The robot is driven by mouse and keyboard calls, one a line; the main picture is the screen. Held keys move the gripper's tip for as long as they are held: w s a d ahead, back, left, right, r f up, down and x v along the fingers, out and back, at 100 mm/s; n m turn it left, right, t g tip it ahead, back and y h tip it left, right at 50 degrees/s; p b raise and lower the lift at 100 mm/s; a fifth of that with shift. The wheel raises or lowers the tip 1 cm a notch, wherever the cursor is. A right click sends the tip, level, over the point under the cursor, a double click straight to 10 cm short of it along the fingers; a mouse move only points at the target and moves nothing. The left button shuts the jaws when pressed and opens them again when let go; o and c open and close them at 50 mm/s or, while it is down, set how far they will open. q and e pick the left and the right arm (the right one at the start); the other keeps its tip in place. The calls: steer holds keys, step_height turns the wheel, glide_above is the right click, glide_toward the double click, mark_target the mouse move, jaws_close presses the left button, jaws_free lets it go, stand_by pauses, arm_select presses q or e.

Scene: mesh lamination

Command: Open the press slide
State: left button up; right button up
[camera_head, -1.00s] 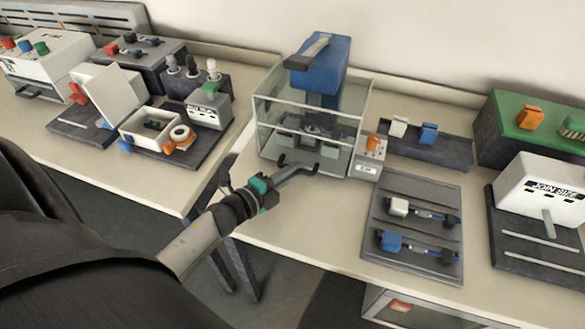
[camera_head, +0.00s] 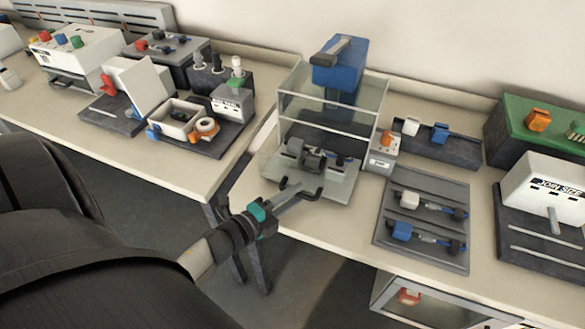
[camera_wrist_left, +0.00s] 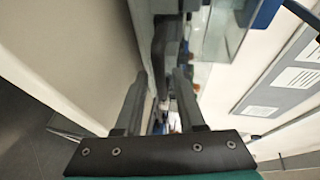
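The press (camera_head: 340,68) has a blue head above a clear-walled housing on the table. Its grey slide (camera_head: 335,187) sticks out of the housing's front and carries dark grey fixtures (camera_head: 318,157). A dark bar handle (camera_head: 287,183) is at the slide's front edge. My left gripper (camera_head: 300,193) is at this handle, reaching in from the lower left. In the left wrist view, the fingers (camera_wrist_left: 162,78) stand a little apart with a dark bar between their tips. They appear shut on the handle, though the contact is partly hidden. My right gripper is not in view.
A small box with an orange knob (camera_head: 387,140) stands right of the press. A grey tool tray (camera_head: 425,205) lies front right. A table gap and other stations, with a dark-based device (camera_head: 228,102), are on the left.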

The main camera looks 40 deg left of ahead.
arm_select(q)
steer(key=shift+o, duration=0.4)
steer(key=shift+s, duration=0.1)
steer(key=v, duration=1.5)
steer(key=shift+p, duration=0.4)
steer(key=shift+a, duration=0.15)
